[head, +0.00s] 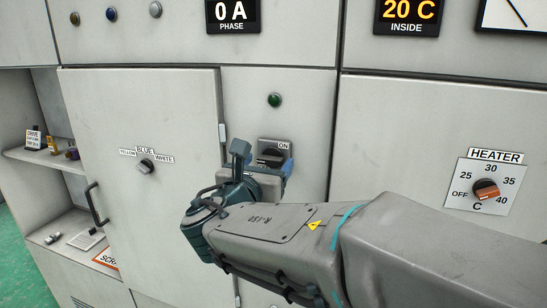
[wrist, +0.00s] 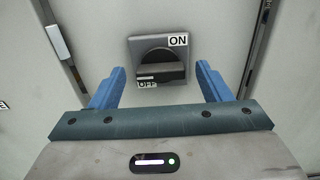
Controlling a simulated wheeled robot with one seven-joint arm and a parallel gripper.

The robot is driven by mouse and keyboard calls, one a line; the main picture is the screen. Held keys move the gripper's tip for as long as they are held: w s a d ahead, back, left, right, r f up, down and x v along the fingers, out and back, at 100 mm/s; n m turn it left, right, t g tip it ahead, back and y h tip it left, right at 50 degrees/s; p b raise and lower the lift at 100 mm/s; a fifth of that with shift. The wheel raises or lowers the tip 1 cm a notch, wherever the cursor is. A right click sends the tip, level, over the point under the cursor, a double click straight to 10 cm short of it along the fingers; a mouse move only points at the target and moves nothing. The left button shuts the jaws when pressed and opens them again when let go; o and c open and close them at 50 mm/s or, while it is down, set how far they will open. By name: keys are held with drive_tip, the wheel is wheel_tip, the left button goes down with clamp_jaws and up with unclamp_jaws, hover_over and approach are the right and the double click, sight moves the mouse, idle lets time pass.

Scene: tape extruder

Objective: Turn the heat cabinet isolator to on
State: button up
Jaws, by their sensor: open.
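The isolator (wrist: 160,62) is a grey square plate with a black rotary handle, labelled ON at its upper right and OFF at its lower left. In the wrist view the handle lies about level, with a white mark at its left end near the OFF label. It also shows in the head view (head: 272,145), partly hidden behind my gripper. My gripper (wrist: 162,82) is open and empty, its two blue fingers on either side of the isolator's lower part in the picture. I cannot tell whether either finger touches the handle.
A heater knob (head: 486,190) with a temperature dial is on the panel at right. A green lamp (head: 274,100) sits above the isolator. Open shelves (head: 50,157) are at far left.

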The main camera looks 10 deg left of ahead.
drive_tip(key=shift+w, duration=0.65)
drive_tip(key=c, duration=1)
